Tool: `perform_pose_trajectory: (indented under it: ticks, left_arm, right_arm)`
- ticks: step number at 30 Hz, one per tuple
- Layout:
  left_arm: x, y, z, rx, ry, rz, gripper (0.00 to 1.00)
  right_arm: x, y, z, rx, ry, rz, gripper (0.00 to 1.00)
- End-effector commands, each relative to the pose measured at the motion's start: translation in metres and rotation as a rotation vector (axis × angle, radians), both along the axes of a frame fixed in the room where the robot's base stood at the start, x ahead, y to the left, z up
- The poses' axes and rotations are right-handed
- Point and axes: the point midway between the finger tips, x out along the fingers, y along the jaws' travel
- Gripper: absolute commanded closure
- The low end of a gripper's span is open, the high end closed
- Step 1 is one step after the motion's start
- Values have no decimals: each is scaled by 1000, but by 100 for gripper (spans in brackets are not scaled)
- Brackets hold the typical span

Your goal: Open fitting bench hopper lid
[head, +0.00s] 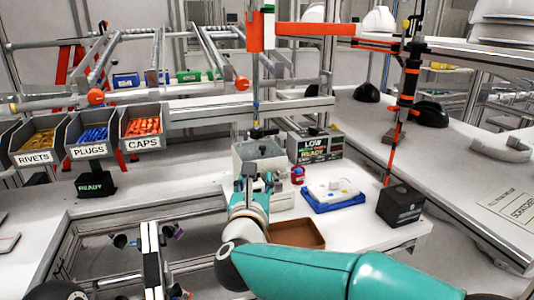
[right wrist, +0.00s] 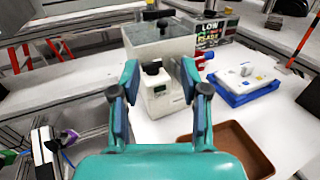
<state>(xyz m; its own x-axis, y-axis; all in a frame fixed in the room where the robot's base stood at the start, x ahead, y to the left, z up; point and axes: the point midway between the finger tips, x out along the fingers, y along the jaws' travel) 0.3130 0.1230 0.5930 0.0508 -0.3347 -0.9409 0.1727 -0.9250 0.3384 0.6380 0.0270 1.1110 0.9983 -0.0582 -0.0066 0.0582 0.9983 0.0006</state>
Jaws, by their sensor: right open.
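The hopper appears to be the grey box (head: 246,156) at the back of the bench, left of the LOW/READY sign. In the right wrist view its top (right wrist: 150,38) looks level, with a dark fitting (right wrist: 162,25) near the back. My right gripper (head: 255,183) is open and empty. In the right wrist view its fingers (right wrist: 158,88) appear on either side of the white unit; contact cannot be told. My left gripper is not in view.
A LOW/READY sign box (head: 316,147), red item (head: 298,175), blue tray (head: 333,203) and black box (head: 401,204) stand to the right. A brown tray (head: 297,233) lies in front. Labelled RIVETS, PLUGS and CAPS bins (head: 92,152) are at left. A pole (head: 398,125) rises at right.

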Motion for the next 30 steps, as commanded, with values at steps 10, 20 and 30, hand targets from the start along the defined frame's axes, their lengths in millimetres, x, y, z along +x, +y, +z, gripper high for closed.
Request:
perform_pose_trajectory:
  ticks: [10,20,30]
  left_arm:
    - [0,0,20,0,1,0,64]
    - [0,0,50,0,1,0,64]
    - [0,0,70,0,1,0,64]
  right_arm:
    - [46,-13,3,0,0,-20,55]
    - [116,-22,2,0,1,-23,55]
    - [159,-25,1,0,0,-22,55]
